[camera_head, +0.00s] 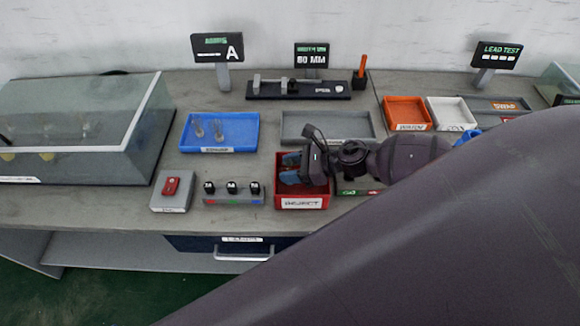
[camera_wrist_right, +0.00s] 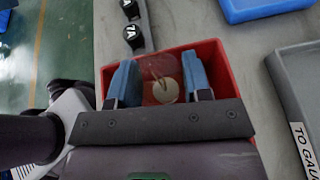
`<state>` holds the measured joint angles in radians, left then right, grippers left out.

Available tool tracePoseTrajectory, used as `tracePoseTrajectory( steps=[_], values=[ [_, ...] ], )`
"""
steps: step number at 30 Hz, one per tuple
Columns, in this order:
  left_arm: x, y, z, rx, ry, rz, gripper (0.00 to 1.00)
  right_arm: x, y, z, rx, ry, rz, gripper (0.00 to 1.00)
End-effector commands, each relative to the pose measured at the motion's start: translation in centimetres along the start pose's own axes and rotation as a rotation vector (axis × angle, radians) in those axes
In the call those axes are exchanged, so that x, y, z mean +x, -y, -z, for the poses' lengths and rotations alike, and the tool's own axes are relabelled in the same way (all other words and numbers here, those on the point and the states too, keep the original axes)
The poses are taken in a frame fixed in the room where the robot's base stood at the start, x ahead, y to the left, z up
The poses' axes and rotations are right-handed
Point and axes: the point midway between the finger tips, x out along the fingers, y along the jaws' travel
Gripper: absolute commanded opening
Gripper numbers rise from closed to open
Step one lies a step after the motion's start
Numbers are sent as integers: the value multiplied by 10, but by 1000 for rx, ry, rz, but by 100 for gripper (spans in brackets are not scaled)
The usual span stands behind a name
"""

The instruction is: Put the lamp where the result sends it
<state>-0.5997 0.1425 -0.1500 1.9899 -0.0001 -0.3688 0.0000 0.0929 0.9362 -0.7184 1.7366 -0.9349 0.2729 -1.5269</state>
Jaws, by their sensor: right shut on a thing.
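The red reject tray (camera_head: 301,202) stands near the front middle of the bench, with a white label reading REJECT. My right gripper (camera_head: 290,169) reaches in from the right over this tray, with its blue fingertips low over it. In the right wrist view the gripper (camera_wrist_right: 160,82) is shut on a clear glass lamp (camera_wrist_right: 163,88) with a pale round part, and the red tray (camera_wrist_right: 222,70) lies around and behind it. I cannot tell whether the lamp touches the tray. In the head view the lamp is hidden. My left gripper is not in view.
A blue tray (camera_head: 248,134) holds clear lamps. A grey tray (camera_head: 328,124) stands right of it. Orange (camera_head: 407,107) and white (camera_head: 452,108) trays stand right. Signs show A (camera_head: 217,47), 80 MM (camera_head: 312,56) and LEAD TEST (camera_head: 497,54). Black-capped pieces (camera_head: 231,188) stand left of the reject tray.

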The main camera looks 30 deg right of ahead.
Motion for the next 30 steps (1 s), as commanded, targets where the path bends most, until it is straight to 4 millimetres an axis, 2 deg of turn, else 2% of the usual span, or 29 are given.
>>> tracePoseTrajectory(
  steps=[8, 9, 14, 23, 30],
  values=[
    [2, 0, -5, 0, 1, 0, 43, 2, 0, 6, 1, -1, 0, 22],
    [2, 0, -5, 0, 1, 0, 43, 2, 0, 6, 1, -1, 0, 46],
    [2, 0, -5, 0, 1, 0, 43, 2, -1, 6, 3, -2, -1, 70],
    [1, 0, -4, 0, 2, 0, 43, 2, -1, 6, 4, -3, -1, 70],
    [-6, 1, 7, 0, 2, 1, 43, -7, 0, -8, 4, -3, 0, 70]
  ],
)
